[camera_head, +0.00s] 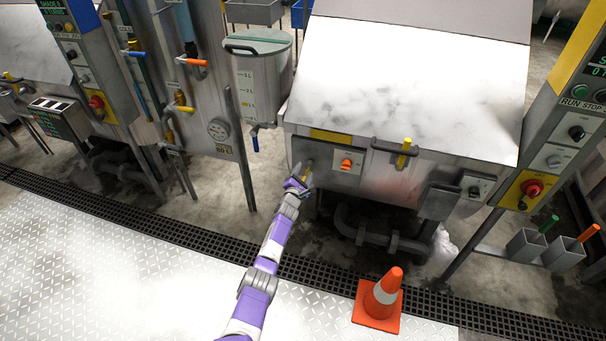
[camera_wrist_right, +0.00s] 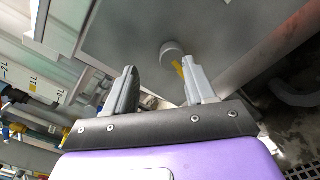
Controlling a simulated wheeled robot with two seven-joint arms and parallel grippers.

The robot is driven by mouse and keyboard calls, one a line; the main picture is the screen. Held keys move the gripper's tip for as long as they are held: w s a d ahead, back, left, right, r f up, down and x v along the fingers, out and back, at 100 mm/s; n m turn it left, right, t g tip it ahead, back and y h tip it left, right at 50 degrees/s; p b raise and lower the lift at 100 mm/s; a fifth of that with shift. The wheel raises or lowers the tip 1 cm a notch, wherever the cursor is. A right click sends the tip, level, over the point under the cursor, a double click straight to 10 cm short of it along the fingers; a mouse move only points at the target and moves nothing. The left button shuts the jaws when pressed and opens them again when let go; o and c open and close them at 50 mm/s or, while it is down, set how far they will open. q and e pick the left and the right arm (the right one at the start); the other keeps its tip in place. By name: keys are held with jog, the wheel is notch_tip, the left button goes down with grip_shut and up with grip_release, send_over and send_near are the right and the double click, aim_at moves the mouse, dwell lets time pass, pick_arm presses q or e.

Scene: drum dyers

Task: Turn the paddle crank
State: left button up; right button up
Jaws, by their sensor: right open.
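The paddle crank, as far as I can tell, is a small round hub with a yellow grip on the left front of the steel drum machine; its grip (camera_head: 307,174) shows just beyond my right gripper (camera_head: 297,184). In the right wrist view the pale hub (camera_wrist_right: 171,48) and part of the yellow grip (camera_wrist_right: 179,68) show near the right fingertip. The rest of the grip is hidden behind that finger. My right gripper (camera_wrist_right: 163,82) is open, with its fingers apart. I cannot tell whether a finger touches the grip. My left gripper is not in view.
An orange knob (camera_head: 346,165) and a yellow-gripped lever (camera_head: 405,147) are on the machine front to the right. A measuring tank (camera_head: 258,85) stands at the left. Pipes (camera_head: 375,235) run below. A traffic cone (camera_head: 381,296) stands on the floor right of my arm.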

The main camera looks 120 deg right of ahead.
jog(key=shift+r+p, duration=0.4)
jog(key=shift+r, duration=0.35)
